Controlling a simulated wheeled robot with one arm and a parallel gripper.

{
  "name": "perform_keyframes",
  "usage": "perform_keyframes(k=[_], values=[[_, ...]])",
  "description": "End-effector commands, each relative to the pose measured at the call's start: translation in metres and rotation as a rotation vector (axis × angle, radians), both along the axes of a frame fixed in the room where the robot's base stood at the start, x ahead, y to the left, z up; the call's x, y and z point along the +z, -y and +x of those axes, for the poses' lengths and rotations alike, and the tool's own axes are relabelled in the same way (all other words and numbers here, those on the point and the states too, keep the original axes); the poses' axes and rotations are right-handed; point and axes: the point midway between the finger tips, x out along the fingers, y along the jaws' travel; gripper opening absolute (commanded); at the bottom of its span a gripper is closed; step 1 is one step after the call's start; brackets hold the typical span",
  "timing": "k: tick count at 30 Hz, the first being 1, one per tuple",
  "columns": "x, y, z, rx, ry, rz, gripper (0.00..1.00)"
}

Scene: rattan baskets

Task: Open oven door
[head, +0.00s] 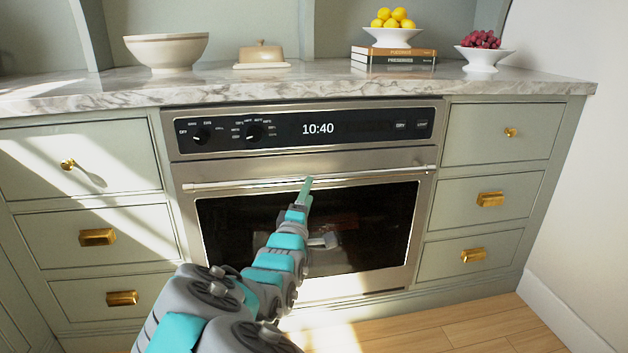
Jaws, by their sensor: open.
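The oven (310,260) is built into the cabinets straight ahead, with a steel frame and a dark glass window. Its door looks shut. The door's long horizontal handle (380,172) runs across the top of the door. My gripper (306,186) is at the end of my grey and teal arm, in front of the door near the middle of the handle. It is open, and its fingertips overlap the handle in the picture. I cannot tell whether they touch it. My arm hides the lower left middle of the door.
A black control panel (365,128) with knobs and a clock sits above the door. Drawers with brass pulls flank the oven. The marble counter (300,80) holds a bowl (166,50), butter dish (262,54), books and fruit dishes. Wooden floor (480,325) is clear at right.

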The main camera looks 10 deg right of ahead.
Motion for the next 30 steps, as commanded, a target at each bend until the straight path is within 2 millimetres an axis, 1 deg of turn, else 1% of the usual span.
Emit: perform_keyframes(k=[9, 15, 21, 30], values=[[0.006, 0.017, 0.035, -0.002, -0.003, 0.005, 0.61], [0.009, 0.024, 0.052, -0.002, -0.005, 0.005, 0.61], [0.011, 0.026, 0.061, 0.0, -0.004, 0.004, 0.61], [0.011, 0.026, 0.061, 0.001, -0.004, 0.003, 0.61]])
